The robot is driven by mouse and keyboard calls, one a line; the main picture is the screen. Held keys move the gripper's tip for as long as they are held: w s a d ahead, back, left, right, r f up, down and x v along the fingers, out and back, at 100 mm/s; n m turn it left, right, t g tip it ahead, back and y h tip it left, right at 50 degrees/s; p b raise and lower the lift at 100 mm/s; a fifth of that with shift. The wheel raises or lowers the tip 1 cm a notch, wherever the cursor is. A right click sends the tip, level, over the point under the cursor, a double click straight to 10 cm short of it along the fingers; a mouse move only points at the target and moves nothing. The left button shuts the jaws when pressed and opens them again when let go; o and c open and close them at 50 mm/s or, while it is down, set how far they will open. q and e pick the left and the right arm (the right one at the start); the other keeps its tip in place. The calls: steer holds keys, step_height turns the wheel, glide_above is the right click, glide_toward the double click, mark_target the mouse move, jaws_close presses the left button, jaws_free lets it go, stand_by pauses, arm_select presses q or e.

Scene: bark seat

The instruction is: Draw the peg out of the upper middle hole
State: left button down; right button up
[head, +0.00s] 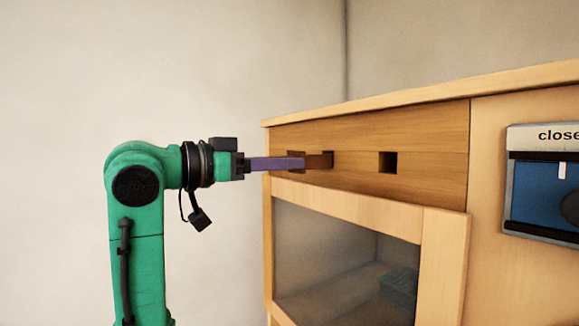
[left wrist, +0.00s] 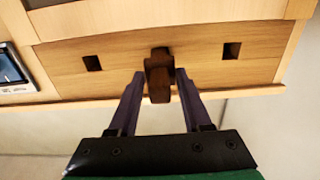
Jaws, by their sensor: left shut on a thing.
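A dark brown wooden peg (head: 320,160) stands out from the middle of the upper wooden panel of a cabinet. In the left wrist view the peg (left wrist: 160,78) is between my two fingertips, with its far end at the middle hole; how deep it sits there I cannot tell. My left gripper (head: 303,163) has long purple fingers and is shut on the peg; it also shows in the left wrist view (left wrist: 160,74). My right gripper is in neither view.
An empty square hole (head: 388,162) is right of the peg; another hole (left wrist: 231,50) is on its other side. Below the panel is a framed glass door (head: 345,262). A device with a blue screen (head: 540,195) is at the right. Space left of the cabinet is open.

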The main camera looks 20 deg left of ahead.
arm_select(q)
steer(key=b+v, duration=0.1)
steer(key=v, duration=0.3)
steer(key=shift+w, duration=0.1)
stand_by(0.6)
